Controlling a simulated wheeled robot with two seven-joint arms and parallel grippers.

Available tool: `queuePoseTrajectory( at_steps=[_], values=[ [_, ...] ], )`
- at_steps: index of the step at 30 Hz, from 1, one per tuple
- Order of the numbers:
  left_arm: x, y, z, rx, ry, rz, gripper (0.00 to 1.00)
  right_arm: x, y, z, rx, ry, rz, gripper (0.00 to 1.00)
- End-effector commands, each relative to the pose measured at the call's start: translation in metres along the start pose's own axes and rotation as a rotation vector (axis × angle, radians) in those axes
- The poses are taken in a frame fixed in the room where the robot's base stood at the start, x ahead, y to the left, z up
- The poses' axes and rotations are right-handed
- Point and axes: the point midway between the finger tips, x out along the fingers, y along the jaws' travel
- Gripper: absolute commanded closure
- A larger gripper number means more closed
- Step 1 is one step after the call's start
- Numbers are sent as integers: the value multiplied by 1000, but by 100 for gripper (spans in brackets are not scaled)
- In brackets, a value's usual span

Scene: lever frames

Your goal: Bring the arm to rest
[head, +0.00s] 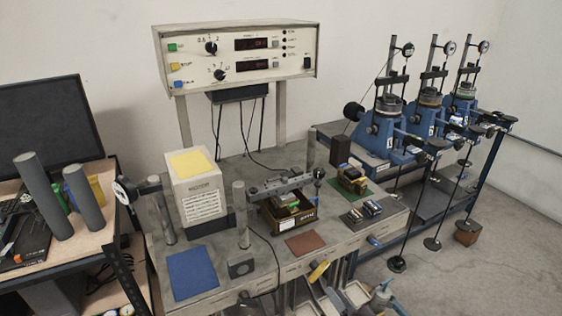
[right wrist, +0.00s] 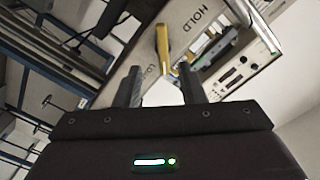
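My right gripper (right wrist: 160,78) is open in the right wrist view, its two dark fingers apart with nothing held between them. A yellow lever handle (right wrist: 163,48) stands just beyond the fingertips, on a pale panel marked HOLD (right wrist: 205,20). I cannot tell whether the fingers touch it. My left gripper is not in view.
The grey bench (head: 215,255) carries a control box (head: 238,55) on posts, a blue mat (head: 193,272) and a brown mat (head: 305,243). Blue lever frames (head: 385,135) with hanging weights stand at the right. A monitor (head: 45,120) is at the left.

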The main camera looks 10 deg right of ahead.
Motion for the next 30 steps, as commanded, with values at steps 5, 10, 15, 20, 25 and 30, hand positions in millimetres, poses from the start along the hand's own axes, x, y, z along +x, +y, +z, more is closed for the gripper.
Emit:
queuePoseTrajectory(
  at_steps=[5,10,15,20,25,30],
  values=[
    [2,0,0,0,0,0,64,-14,44,56,-42,-101,126,64],
    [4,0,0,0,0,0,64,-61,111,153,-144,-317,326,64],
    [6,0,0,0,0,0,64,-137,164,246,-265,-583,490,64],
    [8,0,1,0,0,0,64,-230,199,318,-381,-865,602,64],
    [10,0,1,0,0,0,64,-325,218,365,-488,-1137,665,64],
    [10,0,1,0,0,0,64,-381,224,382,-549,-1296,687,64]
  ],
)
